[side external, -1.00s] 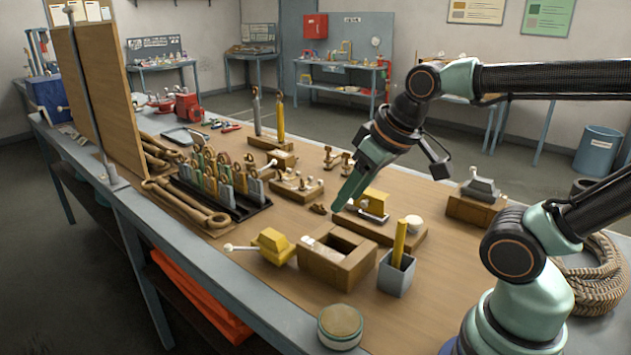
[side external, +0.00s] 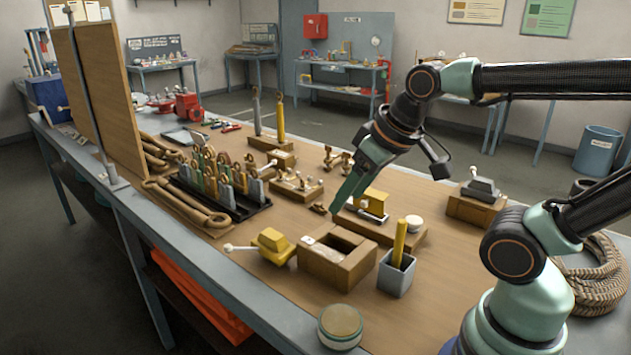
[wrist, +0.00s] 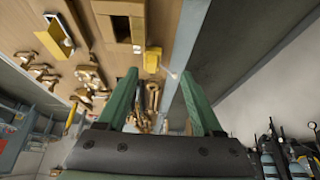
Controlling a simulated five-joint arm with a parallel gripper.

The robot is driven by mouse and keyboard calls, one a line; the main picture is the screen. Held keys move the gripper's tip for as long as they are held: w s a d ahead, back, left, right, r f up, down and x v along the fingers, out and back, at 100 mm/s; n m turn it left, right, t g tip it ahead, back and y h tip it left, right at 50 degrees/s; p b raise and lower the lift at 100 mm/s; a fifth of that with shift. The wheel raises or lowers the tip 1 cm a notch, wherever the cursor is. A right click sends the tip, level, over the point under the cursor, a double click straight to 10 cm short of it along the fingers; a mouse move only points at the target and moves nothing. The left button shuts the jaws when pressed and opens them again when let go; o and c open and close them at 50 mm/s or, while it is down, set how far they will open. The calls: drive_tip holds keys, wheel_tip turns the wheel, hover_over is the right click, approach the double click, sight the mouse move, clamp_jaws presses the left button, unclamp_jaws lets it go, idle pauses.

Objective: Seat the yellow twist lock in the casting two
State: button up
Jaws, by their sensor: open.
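A yellow twist lock (side external: 272,245) with a pale lever sticking out to the left lies on the bench near its front edge. It also shows in the wrist view (wrist: 152,60), beyond and between the fingertips. Beside it on the right sits a brown block-like casting (side external: 338,272) with a dark rectangular opening on top. It is also in the wrist view (wrist: 121,8); I cannot read a number on it. My gripper (side external: 343,214) is above the bench, behind the casting in the side view. In the wrist view its green fingers (wrist: 160,74) are spread and empty.
A yellow fitting (side external: 372,203) stands on a wooden base behind the casting. A grey cup with a yellow stick (side external: 396,277) stands right of it, and a round tin (side external: 340,325) in front. A rack of upright tags (side external: 220,190) stands left.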

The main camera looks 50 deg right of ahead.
drive_tip(key=o, duration=0.3)
drive_tip(key=n+g, duration=0.6)
drive_tip(key=n, duration=1.2)
hover_over(272, 234)
wheel_tip(272, 234, down, 8)
wheel_tip(272, 234, down, 12)
drive_tip(key=shift+r, duration=0.25)
